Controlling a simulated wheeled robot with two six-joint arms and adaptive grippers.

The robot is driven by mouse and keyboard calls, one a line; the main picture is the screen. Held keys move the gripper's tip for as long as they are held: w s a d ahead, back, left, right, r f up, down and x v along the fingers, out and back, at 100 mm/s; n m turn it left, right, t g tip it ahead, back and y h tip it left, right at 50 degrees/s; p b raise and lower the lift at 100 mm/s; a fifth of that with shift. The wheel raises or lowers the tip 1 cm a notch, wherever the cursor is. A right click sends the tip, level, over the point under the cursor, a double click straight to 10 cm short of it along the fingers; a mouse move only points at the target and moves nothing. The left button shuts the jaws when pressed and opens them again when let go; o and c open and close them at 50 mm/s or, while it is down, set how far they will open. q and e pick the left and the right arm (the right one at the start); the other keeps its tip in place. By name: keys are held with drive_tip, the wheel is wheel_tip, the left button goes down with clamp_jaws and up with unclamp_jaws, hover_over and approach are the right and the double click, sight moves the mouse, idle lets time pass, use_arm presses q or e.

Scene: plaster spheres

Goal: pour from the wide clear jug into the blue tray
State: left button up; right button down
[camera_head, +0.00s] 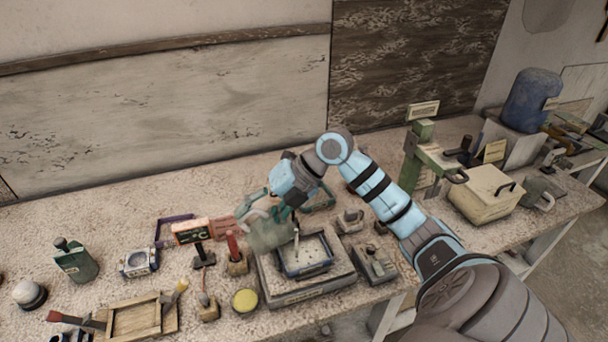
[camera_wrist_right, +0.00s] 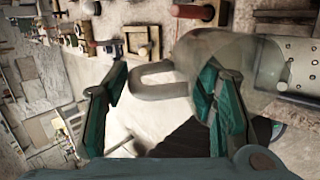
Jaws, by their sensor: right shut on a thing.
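The wide clear jug (camera_head: 268,236) hangs above the bench, beside and partly over the left edge of the blue tray (camera_head: 325,264). It looks tilted, though its rim is hard to make out. My right gripper (camera_head: 256,205) is shut on the jug's handle. In the right wrist view the jug (camera_wrist_right: 240,55) and its grey loop handle (camera_wrist_right: 152,82) show at the right gripper's fingers (camera_wrist_right: 165,100). The blue tray sits on a grey platform. A thin pale upright streak shows over the tray, and I cannot tell what it is. My left gripper is out of view.
A yellow round pot (camera_head: 245,300), a red-handled tool (camera_head: 233,246) and a red box (camera_head: 195,231) stand left of the platform. A grey block device (camera_head: 375,263) is close on its right. A green press (camera_head: 425,160) and a cream box (camera_head: 484,194) stand farther right.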

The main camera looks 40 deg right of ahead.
drive_tip(key=shift+r, duration=0.1)
idle(0.3)
drive_tip(key=h+p, duration=0.1)
drive_tip(key=a+g+h+p, duration=0.1)
drive_tip(key=p, duration=0.1)
drive_tip(key=shift+w+a+f+p, duration=0.2)
drive_tip(key=shift+w+p, duration=0.1)
drive_tip(key=shift+w, duration=0.1)
drive_tip(key=shift+w+a+f+h, duration=0.1)
drive_tip(key=shift+f+h, duration=0.2)
drive_tip(key=shift+f, duration=0.05)
drive_tip(key=shift+a+f, duration=0.1)
drive_tip(key=shift+f, duration=0.05)
drive_tip(key=shift+d, duration=0.25)
drive_tip(key=shift+f, duration=0.1)
